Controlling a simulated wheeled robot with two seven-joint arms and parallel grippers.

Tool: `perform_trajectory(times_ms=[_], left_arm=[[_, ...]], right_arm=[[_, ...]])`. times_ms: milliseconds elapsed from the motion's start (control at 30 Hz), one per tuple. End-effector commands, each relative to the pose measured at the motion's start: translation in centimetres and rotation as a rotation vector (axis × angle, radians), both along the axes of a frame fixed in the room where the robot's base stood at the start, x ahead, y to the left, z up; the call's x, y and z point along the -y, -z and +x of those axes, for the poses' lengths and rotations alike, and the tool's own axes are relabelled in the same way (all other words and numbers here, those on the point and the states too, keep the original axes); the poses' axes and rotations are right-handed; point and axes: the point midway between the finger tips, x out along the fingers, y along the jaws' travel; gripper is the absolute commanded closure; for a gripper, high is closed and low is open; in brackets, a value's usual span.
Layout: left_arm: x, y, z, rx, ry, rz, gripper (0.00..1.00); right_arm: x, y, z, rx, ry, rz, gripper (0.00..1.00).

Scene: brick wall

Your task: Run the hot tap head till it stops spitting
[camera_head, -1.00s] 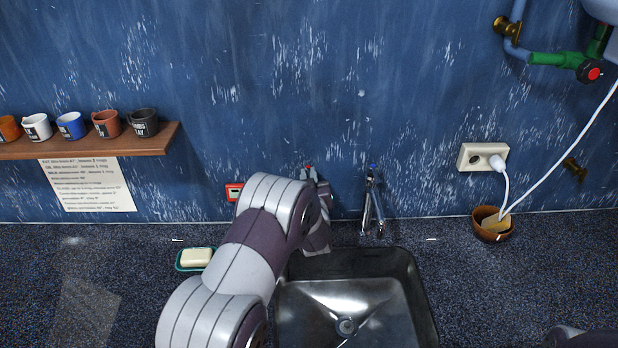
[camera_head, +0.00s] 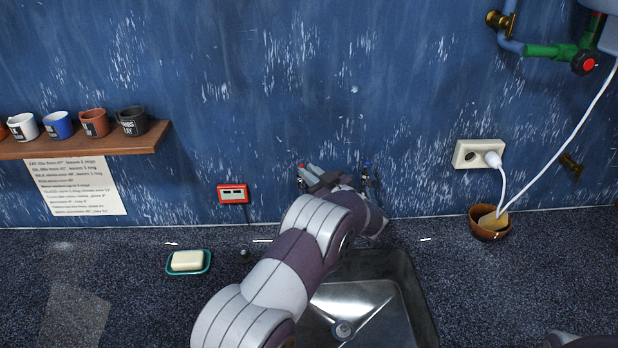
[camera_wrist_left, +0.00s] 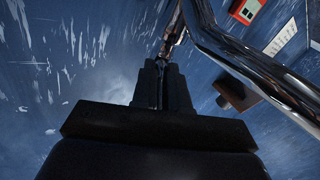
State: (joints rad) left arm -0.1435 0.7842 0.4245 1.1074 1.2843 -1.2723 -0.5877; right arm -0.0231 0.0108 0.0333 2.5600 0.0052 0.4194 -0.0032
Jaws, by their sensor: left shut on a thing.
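The red-marked hot tap head (camera_head: 300,167) is at the wall behind the sink, mostly covered by my left gripper (camera_head: 303,179). That gripper reaches it from the right, its fingers shut on it. In the left wrist view the shut fingers (camera_wrist_left: 162,75) meet a narrow metal part, beside a bent chrome pipe (camera_wrist_left: 235,50). The blue-marked cold tap head (camera_head: 367,163) shows just right of my wrist. My left forearm hides much of the taps and spout. No water stream shows. My right gripper is out of view.
The steel sink (camera_head: 405,300) lies below, with its drain (camera_head: 343,329) visible. A red-framed device (camera_head: 233,193) is on the wall. A soap dish (camera_head: 207,264) stands left; a brown bowl (camera_head: 490,232) with a sponge stands right, below a socket (camera_head: 466,155).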

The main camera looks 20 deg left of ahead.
Motion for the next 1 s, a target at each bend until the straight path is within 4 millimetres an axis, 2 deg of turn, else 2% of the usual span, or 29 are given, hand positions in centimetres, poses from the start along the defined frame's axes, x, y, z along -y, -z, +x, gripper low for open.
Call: perform_trajectory(times_ms=[600, 633, 700, 1000], left_arm=[[0.09, 0.02, 0.18, 0.000, -0.051, 0.000, 1.00], [0.09, 0.02, 0.18, 0.000, -0.051, 0.000, 0.83], [0.09, 0.01, 0.18, 0.000, -0.051, 0.000, 0.61], [0.08, -0.08, 0.19, 0.002, -0.050, 0.001, 0.61]], right_arm=[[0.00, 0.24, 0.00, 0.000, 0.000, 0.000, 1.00], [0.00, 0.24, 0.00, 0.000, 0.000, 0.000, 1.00], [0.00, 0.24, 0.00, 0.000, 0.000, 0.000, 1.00], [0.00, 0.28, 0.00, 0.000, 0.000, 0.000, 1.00]])
